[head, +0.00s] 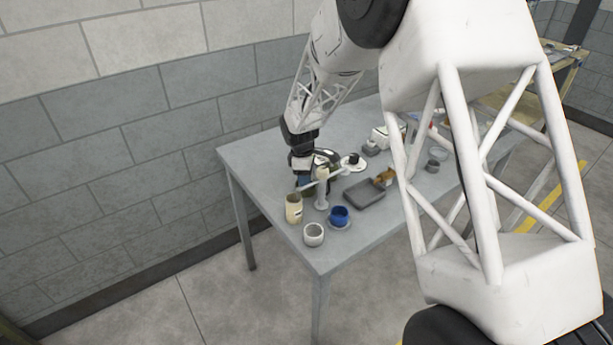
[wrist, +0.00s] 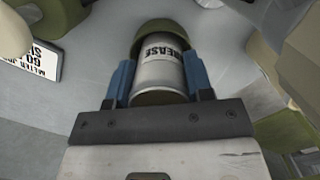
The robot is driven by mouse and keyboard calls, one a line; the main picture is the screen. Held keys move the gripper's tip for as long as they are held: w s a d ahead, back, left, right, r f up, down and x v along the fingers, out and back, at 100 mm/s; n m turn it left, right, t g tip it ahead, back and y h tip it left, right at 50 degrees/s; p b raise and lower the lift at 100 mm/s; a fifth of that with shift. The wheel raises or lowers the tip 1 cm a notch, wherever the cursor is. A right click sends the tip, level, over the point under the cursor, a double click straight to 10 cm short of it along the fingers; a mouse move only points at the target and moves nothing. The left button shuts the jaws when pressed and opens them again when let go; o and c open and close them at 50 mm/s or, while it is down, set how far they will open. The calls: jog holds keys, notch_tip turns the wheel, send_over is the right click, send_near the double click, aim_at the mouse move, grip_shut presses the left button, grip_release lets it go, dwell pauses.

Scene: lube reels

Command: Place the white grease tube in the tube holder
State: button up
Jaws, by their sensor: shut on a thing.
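My gripper (wrist: 160,78) has its two blue fingers shut on the white grease tube (wrist: 158,72) in the wrist view. The tube has dark lettering that reads "GREASE" and lies between the fingers. An olive-green rounded part (wrist: 153,30) is at its far end; I cannot tell if it is a cap or something behind. In the head view my gripper (head: 304,184) is low over the left part of the table, and the held tube is hard to make out. I cannot tell which thing is the tube holder.
The grey table (head: 262,165) holds a cream container (head: 293,209), a whitish cup (head: 313,235), a blue cup (head: 339,215) and a dark grey tray (head: 364,194). A white upright item (head: 323,190) stands close beside my gripper. The front table corner is bare.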

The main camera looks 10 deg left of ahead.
jog(key=shift+f, duration=0.1)
jog(key=o, duration=1)
jog(key=shift+a+r, duration=0.25)
jog(key=shift+r, duration=1.8)
jog(key=shift+a+r, duration=0.2)
jog(key=shift+r, duration=1.8)
jog(key=shift+a+r, duration=0.25)
jog(key=shift+r, duration=1.8)
